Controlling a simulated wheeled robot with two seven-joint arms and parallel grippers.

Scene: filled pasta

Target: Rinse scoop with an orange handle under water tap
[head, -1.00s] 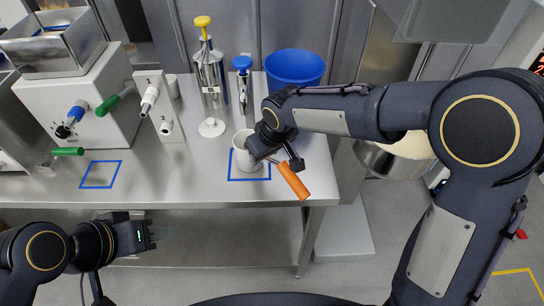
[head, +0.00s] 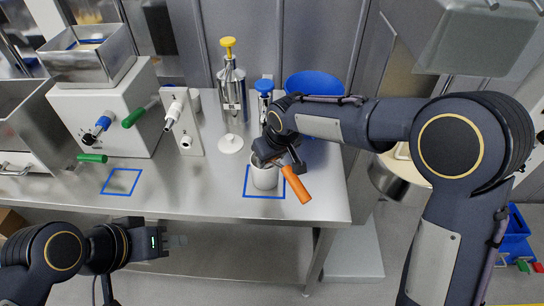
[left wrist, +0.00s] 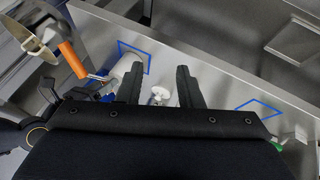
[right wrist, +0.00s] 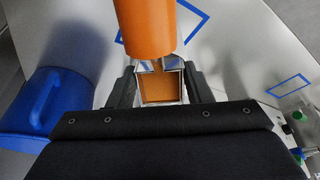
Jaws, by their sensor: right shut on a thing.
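The scoop's orange handle (head: 297,184) slants down to the right beside a white cup (head: 265,178). My right gripper (head: 278,160) is shut on the scoop near the cup's top. My left gripper (head: 172,241) is open and empty, in front of the table edge. I cannot make out a water tap.
The steel table (head: 225,198) carries a white machine (head: 100,120) with hoppers, a panel with two nozzles (head: 185,125), pump dispensers (head: 231,85) and a blue bucket (head: 315,84). A metal bowl (head: 398,184) stands right of the table. The empty blue square (head: 122,181) is clear.

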